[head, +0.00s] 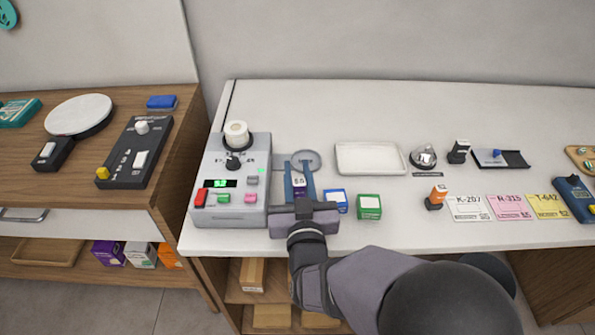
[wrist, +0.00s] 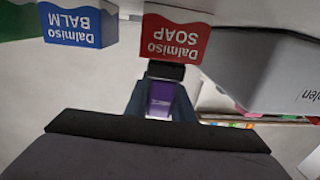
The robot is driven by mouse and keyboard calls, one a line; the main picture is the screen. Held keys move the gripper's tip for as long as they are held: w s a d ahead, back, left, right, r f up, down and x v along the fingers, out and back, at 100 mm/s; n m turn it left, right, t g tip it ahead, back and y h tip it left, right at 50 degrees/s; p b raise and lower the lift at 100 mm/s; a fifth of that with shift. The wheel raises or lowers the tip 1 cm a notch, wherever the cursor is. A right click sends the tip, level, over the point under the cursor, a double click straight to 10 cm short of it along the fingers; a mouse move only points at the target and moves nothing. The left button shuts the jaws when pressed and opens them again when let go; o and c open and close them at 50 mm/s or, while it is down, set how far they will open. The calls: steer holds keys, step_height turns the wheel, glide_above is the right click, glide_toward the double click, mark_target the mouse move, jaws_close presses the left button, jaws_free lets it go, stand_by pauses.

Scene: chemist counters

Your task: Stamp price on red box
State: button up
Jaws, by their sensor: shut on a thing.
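The red box (wrist: 176,38), marked "Dalmiso SOAP", shows upside down at the top of the wrist view. I cannot make it out in the head view, where my gripper covers that area. My gripper (head: 299,172) is over the counter, just right of the grey machine. Its blue fingers are shut on a purple and black stamp (wrist: 160,100) with a pale label, which also shows in the head view (head: 299,183). The stamp's black end overlaps the lower edge of the red box in the wrist view. I cannot tell whether they touch.
The grey machine (head: 228,208) with a lit green display stands close on the left. A blue box (head: 338,201) marked "Dalmiso BALM" and a green box (head: 369,207) stand just right of my gripper. A white tray (head: 370,159) lies behind them. An orange stamp (head: 436,197) and several price cards are farther right.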

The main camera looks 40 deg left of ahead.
step_height(320, 180, up, 7)
steer(key=p, duration=0.4)
steer(key=shift+p, duration=0.3)
stand_by(0.3)
